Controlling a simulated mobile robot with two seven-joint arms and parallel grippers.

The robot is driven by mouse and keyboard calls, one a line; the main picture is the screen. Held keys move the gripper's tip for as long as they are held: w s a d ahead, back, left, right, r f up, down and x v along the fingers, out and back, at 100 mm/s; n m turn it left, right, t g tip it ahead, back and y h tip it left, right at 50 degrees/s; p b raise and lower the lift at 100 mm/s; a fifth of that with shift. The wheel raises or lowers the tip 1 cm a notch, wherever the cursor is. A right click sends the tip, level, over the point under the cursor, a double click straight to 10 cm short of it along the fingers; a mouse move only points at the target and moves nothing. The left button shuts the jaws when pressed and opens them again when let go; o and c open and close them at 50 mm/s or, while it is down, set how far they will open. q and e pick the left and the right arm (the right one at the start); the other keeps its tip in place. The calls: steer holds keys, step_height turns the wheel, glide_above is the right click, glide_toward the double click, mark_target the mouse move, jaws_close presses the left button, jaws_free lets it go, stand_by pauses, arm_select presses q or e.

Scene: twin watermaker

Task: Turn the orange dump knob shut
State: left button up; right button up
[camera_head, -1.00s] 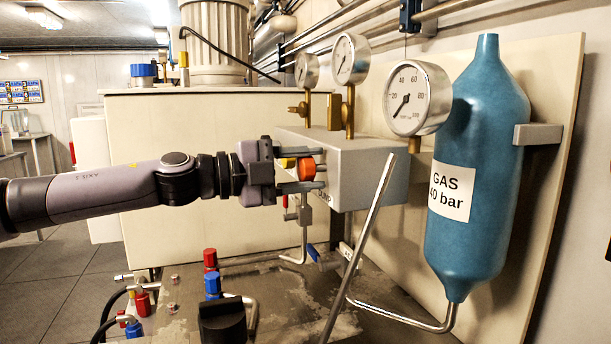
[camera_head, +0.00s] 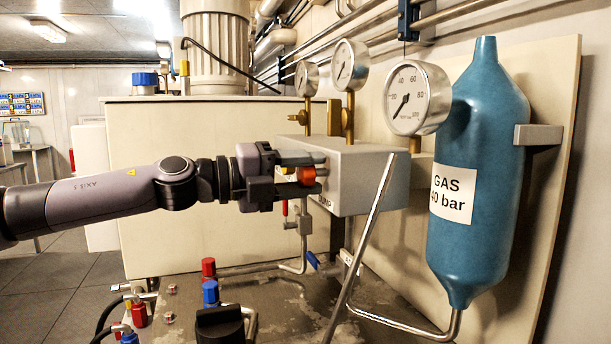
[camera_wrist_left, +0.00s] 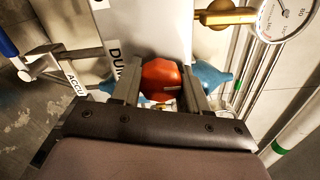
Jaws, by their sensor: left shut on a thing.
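The orange dump knob (camera_head: 306,176) sits on the left face of the grey manifold block (camera_head: 365,170). It also shows in the left wrist view (camera_wrist_left: 161,80), between the two fingers, with a pale mark on its face. My left gripper (camera_head: 304,174) is shut on the knob, with one finger on each side. The fingers and gripper body hide part of the knob in the head view. Part of the dump label (camera_wrist_left: 115,62) shows beside a finger in the left wrist view. My right gripper is not in view.
Gauges (camera_head: 417,98) stand above the block, on brass fittings. A blue gas cylinder (camera_head: 480,140) is at the right. Red (camera_head: 208,267) and blue (camera_head: 211,292) knobs stand below the arm.

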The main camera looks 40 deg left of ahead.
mark_target(299, 176)
arm_select(q)
steer(key=shift+d+f, duration=0.15)
steer(key=o, duration=1)
steer(key=shift+s, duration=0.1)
steer(key=shift+o, duration=0.2)
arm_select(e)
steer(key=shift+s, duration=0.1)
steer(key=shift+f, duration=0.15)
arm_select(q)
steer(key=shift+s+a+b, duration=0.3)
steer(key=shift+s+b, duration=0.15)
steer(key=shift+b, duration=0.1)
steer(key=b+v, duration=0.2)
steer(key=v, duration=0.2)
steer(key=shift+s+a, duration=0.15)
steer(key=shift+s, duration=0.05)
steer(key=shift+b+v, duration=0.45)
steer(key=shift+v, duration=0.35)
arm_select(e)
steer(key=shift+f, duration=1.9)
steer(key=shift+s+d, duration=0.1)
